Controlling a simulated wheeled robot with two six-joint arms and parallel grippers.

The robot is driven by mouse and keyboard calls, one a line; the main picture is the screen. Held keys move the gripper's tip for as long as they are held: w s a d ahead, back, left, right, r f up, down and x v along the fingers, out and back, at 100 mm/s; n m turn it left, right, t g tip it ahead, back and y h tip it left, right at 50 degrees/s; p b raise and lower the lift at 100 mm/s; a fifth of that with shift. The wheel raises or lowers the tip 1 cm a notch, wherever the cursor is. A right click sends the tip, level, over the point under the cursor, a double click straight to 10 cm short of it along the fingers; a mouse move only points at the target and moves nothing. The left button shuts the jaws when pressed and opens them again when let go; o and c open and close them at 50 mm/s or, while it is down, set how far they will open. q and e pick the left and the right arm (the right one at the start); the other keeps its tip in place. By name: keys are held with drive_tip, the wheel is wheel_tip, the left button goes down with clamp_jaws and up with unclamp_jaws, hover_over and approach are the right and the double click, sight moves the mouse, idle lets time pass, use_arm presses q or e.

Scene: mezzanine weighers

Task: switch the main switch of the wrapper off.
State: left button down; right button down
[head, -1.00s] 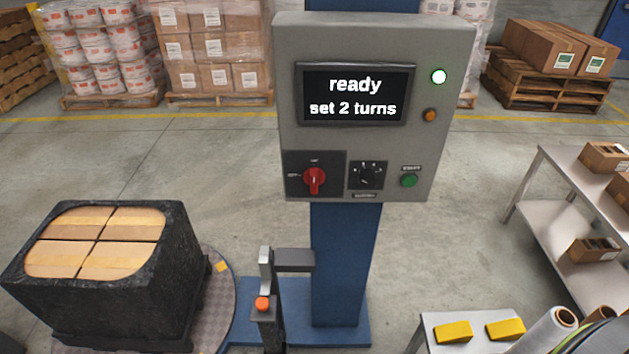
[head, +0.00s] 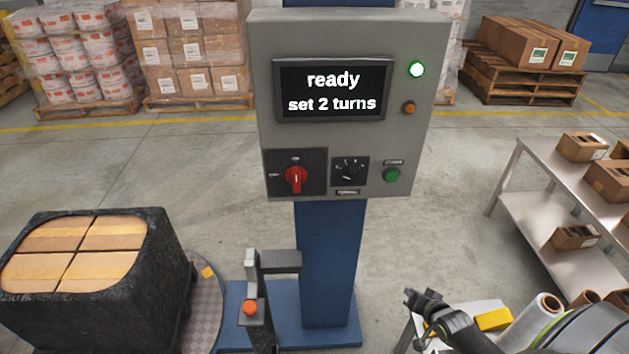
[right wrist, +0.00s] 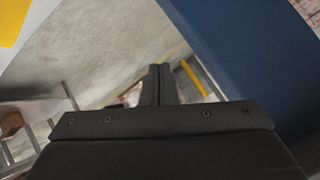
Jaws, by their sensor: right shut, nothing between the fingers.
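The wrapper's control box (head: 340,40) is a grey panel on a blue column (head: 330,250). Its screen (head: 332,90) reads "ready, set 2 turns", and a lamp (head: 417,69) at its upper right is lit. The red main switch (head: 296,179) is a rotary handle at the panel's lower left, standing about upright. My right gripper (head: 408,297) is low at the right, below and apart from the panel. In the right wrist view its fingers (right wrist: 160,72) are together and empty. My left gripper is not in view.
A wrapped pallet load (head: 110,290) stands on the turntable at the left. A small table with a yellow block (head: 493,319) and film rolls is at the lower right. A metal shelf table (head: 530,170) with boxes stands right. Open floor lies between.

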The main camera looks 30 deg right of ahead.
drive_tip(key=w+a+r+m+t+y, duration=0.1)
drive_tip(key=w+a+r+t+y, duration=0.15)
drive_tip(key=r, duration=0.65)
drive_tip(key=w+a+r+m+t+y, duration=0.15)
drive_tip(key=w+r, duration=0.25)
drive_tip(key=r, duration=0.5)
drive_tip(key=w+a+r+m+t+y, duration=0.1)
drive_tip(key=w+a+r, duration=0.2)
drive_tip(key=r, duration=0.6)
drive_tip(key=s+a+r+t+y+b, duration=0.1)
drive_tip(key=s+a+r+y, duration=0.1)
drive_tip(key=a+r+y, duration=0.2)
wheel_tip(320, 180, up, 5)
drive_tip(key=a, duration=0.2)
drive_tip(key=shift+a+f, duration=0.2)
drive_tip(key=shift+a, duration=0.2)
drive_tip(key=b, duration=0.2)
approach(304, 169)
drive_tip(key=w, duration=0.3)
drive_tip(key=shift+d, duration=0.3)
drive_tip(key=shift+w+a+p, duration=0.3)
drive_tip(key=shift+w+a, duration=0.1)
drive_tip(key=shift+a, duration=0.2)
drive_tip(key=shift+w+a+p, duration=0.3)
drive_tip(key=shift+w+a, duration=0.05)
drive_tip(key=shift+a, duration=0.3)
drive_tip(key=shift+w+a+f, duration=0.1)
drive_tip(key=shift+w+a, duration=0.2)
drive_tip(key=shift+a, duration=0.4)
